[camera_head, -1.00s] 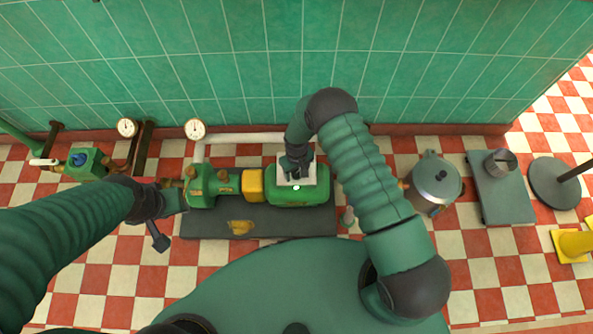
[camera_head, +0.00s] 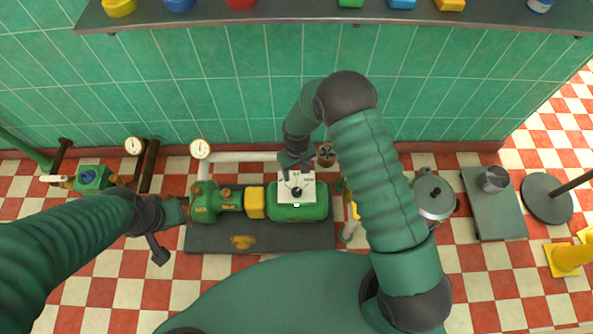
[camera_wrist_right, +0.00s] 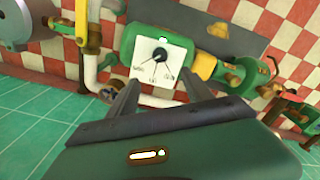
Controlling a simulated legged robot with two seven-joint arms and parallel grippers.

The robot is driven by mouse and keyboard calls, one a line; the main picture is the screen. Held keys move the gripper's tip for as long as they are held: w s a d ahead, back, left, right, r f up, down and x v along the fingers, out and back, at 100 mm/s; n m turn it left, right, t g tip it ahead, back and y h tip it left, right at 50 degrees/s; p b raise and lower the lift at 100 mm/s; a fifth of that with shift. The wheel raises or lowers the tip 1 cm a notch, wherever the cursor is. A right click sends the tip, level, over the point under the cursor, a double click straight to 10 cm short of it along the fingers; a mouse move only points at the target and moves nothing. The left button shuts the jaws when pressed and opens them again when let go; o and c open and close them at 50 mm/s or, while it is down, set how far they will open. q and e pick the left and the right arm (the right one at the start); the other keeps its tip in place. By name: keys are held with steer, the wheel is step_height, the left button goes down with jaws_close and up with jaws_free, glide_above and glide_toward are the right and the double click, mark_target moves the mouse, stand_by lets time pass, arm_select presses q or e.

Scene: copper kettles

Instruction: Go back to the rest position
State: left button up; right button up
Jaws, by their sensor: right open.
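My right gripper (camera_head: 293,162) is in front of the wall, at the upper edge of a white dial plate (camera_head: 308,187) on the green motor (camera_head: 285,213). In the right wrist view its two fingers (camera_wrist_right: 160,92) are spread apart with nothing between them. The plate with its black pointer knob (camera_wrist_right: 159,54) shows beyond the fingertips, apart from them. My left gripper (camera_head: 172,214) is at the left end of the green pump (camera_head: 203,203), beside a dark lever (camera_head: 159,254). Its fingers are too hidden to tell whether it is open or shut.
A shelf (camera_head: 300,14) with colored items runs along the top of the tiled wall. Gauges (camera_head: 200,149) and pipes stand behind the pump. A kettle (camera_head: 432,196), a scale with a metal cup (camera_head: 494,179) and a yellow post (camera_head: 570,258) are at right.

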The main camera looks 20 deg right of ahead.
steer(key=s+d+r+m+t, duration=0.1)
steer(key=s+d+r, duration=0.2)
steer(key=s+r, duration=0.65)
steer(key=s+d+r+m+t, duration=0.2)
steer(key=s+r, duration=0.4)
steer(key=r, duration=0.7)
step_height(320, 180, up, 22)
steer(key=p, duration=2.2)
steer(key=shift+f, duration=0.15)
